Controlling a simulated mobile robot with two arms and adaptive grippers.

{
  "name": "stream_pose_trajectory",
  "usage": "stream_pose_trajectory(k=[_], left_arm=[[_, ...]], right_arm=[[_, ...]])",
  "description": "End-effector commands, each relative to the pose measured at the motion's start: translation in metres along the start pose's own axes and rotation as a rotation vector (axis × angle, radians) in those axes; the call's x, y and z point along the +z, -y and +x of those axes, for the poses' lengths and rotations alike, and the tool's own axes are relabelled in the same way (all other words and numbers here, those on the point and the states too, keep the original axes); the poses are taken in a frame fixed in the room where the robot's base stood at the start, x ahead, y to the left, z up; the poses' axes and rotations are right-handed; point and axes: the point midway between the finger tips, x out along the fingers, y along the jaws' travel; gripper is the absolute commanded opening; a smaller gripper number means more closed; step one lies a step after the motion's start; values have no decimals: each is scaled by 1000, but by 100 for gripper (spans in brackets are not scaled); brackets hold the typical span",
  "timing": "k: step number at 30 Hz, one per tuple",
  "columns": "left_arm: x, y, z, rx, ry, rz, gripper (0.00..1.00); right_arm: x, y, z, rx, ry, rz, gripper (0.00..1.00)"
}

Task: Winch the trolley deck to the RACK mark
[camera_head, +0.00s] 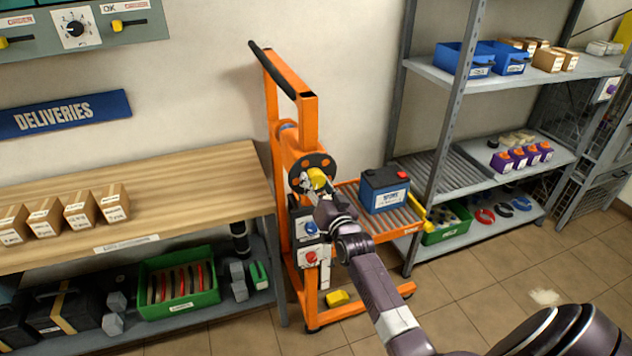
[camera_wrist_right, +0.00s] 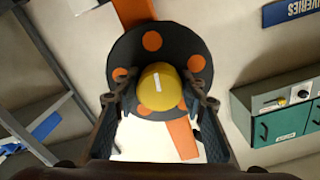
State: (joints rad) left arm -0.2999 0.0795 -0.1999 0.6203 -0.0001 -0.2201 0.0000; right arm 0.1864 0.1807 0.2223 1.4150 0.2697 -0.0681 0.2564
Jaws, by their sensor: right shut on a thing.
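The orange trolley (camera_head: 306,108) stands between the wooden bench and the grey shelving. Its winch wheel is a dark disc with orange spots, seen in the right wrist view (camera_wrist_right: 122,60), with a yellow knob (camera_wrist_right: 160,86) on it. My right gripper (camera_head: 313,181) is at the wheel, its fingers on both sides of the knob and shut on it. The roller deck (camera_head: 388,222) carries a dark blue battery (camera_head: 384,190) with a red terminal. The deck is near the height of the lower middle rack shelf. I cannot make out a RACK mark. My left gripper is not in view.
The wooden bench (camera_head: 170,195) at left holds several cardboard boxes. The grey rack (camera_head: 455,172) at right has a roller shelf beside the deck. A green crate (camera_head: 447,224) sits on its bottom shelf. A yellow block (camera_head: 337,298) lies low at the trolley's base.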

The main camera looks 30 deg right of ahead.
Motion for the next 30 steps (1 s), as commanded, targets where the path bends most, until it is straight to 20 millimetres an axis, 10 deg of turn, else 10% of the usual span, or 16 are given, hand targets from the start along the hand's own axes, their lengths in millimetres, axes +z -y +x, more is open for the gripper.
stream_pose_trajectory(k=[27,28,30], left_arm=[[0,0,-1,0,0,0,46],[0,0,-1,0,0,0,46],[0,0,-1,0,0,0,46]], right_arm=[[0,1,0,0,0,181,14],[0,1,0,0,0,181,40],[0,1,0,0,0,180,48]])
